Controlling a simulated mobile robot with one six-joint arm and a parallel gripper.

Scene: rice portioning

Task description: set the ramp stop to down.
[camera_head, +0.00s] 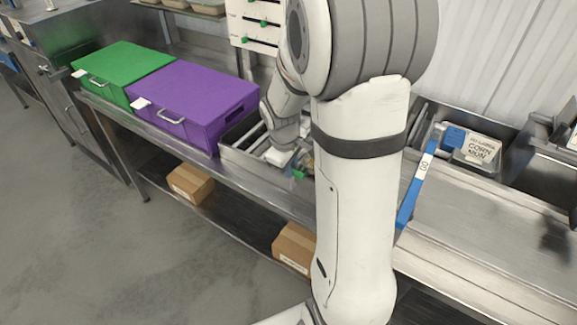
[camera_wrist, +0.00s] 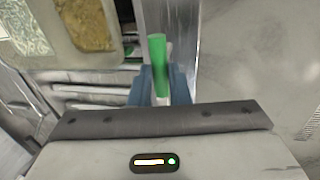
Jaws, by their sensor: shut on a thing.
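A green handle (camera_wrist: 157,52), seemingly the ramp stop, stands up between the blue fingers of my gripper (camera_wrist: 160,88) in the wrist view. My gripper is shut on it. The lower part of the handle is hidden between the fingers. In the head view, a small green piece (camera_head: 298,174) shows at the front edge of the counter, just right of my gripper (camera_head: 284,158). My arm hides much of the area around it. I cannot tell the stop's position from these frames.
A purple box (camera_head: 190,95) and a green box (camera_head: 118,66) stand on the steel counter at left. A blue-handled tool (camera_head: 414,193) leans right of my arm. Cardboard boxes (camera_head: 190,183) sit on the shelf below. The wrist view shows a tray compartment (camera_wrist: 92,25) upper left.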

